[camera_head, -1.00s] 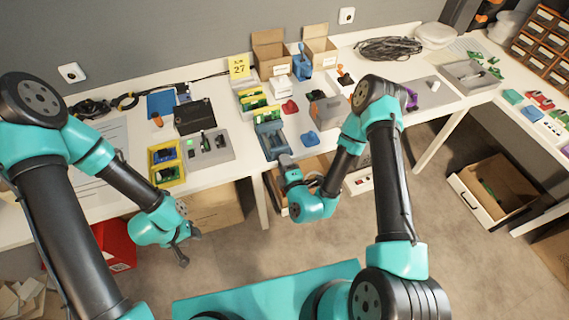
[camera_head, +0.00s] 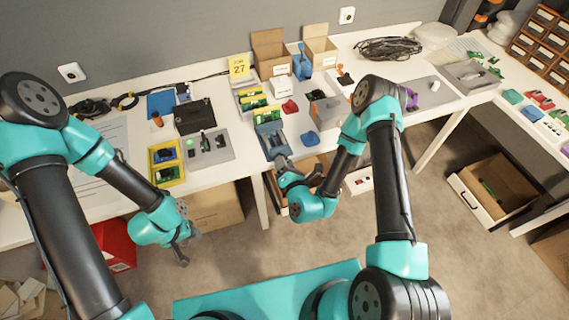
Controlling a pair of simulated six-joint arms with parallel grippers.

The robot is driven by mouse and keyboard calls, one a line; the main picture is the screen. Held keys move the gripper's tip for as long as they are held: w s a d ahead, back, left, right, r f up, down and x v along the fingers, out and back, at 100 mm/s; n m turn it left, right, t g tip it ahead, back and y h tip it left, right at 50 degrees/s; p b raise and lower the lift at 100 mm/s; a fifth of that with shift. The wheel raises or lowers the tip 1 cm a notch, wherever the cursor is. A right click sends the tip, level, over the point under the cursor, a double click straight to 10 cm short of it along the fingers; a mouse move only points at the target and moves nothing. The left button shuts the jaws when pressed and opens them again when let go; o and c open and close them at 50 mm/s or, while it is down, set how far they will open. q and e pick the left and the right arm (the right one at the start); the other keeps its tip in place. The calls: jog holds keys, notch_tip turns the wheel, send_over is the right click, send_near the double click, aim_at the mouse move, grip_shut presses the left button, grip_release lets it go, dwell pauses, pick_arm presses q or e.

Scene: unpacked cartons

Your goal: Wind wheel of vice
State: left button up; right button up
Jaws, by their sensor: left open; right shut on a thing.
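The blue vice (camera_head: 270,136) stands at the front edge of the white table, left of the middle. A green board lies just behind it, near its jaws. My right gripper (camera_head: 281,160) is at the vice's front end and is shut on its wheel, which the gripper mostly hides. My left gripper (camera_head: 184,254) is open and empty, hanging low in front of the table, away from the vice.
A yellow tray (camera_head: 181,174) and a grey fixture (camera_head: 221,148) lie left of the vice. A blue piece (camera_head: 309,138) and a red piece (camera_head: 290,107) lie to its right. Open cartons (camera_head: 271,50) stand behind. The floor in front is mostly clear.

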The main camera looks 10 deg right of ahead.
jog(key=shift+n, duration=0.3)
jog(key=o, duration=0.9)
jog(key=shift+o, duration=0.2)
